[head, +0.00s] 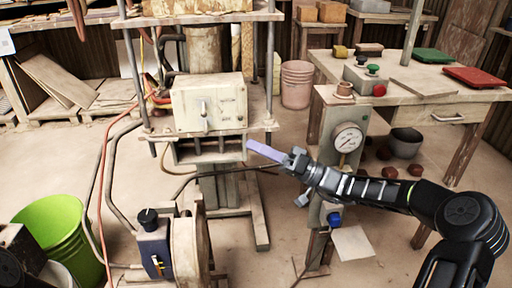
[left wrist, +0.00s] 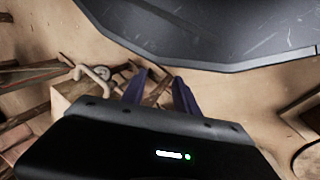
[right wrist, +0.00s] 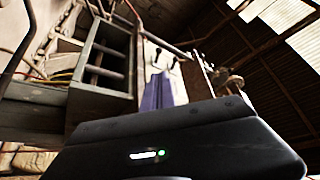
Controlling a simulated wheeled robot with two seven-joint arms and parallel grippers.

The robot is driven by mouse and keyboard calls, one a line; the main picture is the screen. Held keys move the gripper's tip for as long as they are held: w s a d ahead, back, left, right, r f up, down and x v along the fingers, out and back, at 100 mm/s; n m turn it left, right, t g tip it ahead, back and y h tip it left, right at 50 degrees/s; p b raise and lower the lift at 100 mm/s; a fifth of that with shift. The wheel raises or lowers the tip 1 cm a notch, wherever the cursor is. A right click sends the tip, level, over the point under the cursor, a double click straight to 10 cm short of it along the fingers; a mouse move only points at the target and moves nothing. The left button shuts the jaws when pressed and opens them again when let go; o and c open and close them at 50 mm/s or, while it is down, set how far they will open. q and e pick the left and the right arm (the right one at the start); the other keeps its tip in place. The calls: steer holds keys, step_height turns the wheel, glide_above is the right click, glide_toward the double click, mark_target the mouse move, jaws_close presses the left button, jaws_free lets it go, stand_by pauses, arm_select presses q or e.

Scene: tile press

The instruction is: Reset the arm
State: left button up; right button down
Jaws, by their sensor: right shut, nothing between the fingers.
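My right arm reaches in from the right in the head view. Its gripper (head: 262,151) has its purple fingers together, with nothing between them, just right of the press's open metal frame (head: 210,150). In the right wrist view the closed fingers (right wrist: 158,92) point up beside that frame (right wrist: 103,62); I cannot tell whether they touch it. My left gripper (left wrist: 160,90) shows in the left wrist view with its two purple fingers apart and no object visible between them. I cannot make out the left gripper in the head view.
The press's cream box (head: 208,103) sits above the frame. A pressure gauge (head: 347,139) on a post stands close by my right forearm. A workbench (head: 440,83) with red and green trays is behind. A green bucket (head: 62,240) stands at lower left.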

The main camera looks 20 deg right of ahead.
step_height(320, 180, down, 14)
steer(key=a+m+g+h, duration=0.1)
steer(key=a+m+h, duration=0.1)
steer(key=m+h, duration=0.4)
steer(key=s+a+f+m+g+h, duration=0.1)
steer(key=s+a+f+g+h, duration=0.15)
steer(key=s+f, duration=0.6)
steer(key=s+a+f+m+g+h, duration=0.1)
steer(key=s+f+g+h, duration=0.3)
steer(key=f, duration=0.8)
steer(key=s+a+f+m+g+h, duration=0.1)
steer(key=s+f+m+h, duration=0.1)
steer(key=s+f, duration=0.75)
steer(key=s+a+f+n+g, duration=0.25)
steer(key=s+a+n, duration=0.35)
steer(key=s, duration=0.4)
step_height(320, 180, up, 27)
steer(key=s+p, duration=0.1)
steer(key=p, duration=2.6)
steer(key=shift+s+a+p, duration=0.2)
steer(key=shift+a+p, duration=0.2)
steer(key=shift+a, duration=0.05)
